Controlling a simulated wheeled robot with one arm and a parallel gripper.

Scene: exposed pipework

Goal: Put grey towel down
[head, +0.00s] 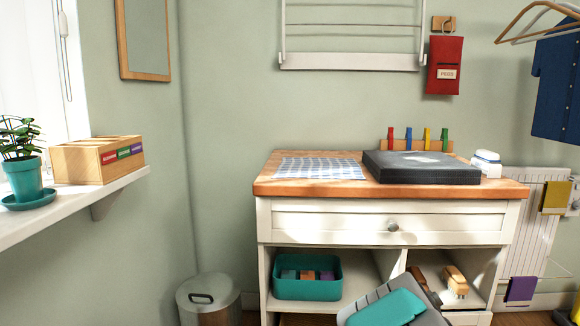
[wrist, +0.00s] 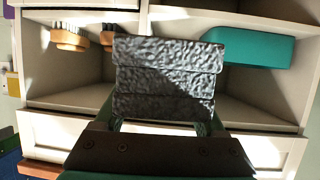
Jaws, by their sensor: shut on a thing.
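The grey towel (wrist: 165,78) is a folded, rough-textured dark grey bundle in the middle of the wrist view. My gripper (wrist: 160,118) is shut on it, with a dark finger at each side of its lower part. The towel is held in front of the cabinet's open shelves, and I see no support touching it. In the head view my arm shows at the bottom edge, and the towel cannot be made out there.
The white cabinet has a wooden top (head: 300,188) bearing a blue checked cloth (head: 320,168), a flat dark box (head: 420,166) and a small white item (head: 487,163). Its shelves hold a teal bin (head: 306,290) and brushes (head: 455,280). A lidded bin (head: 208,298) stands left.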

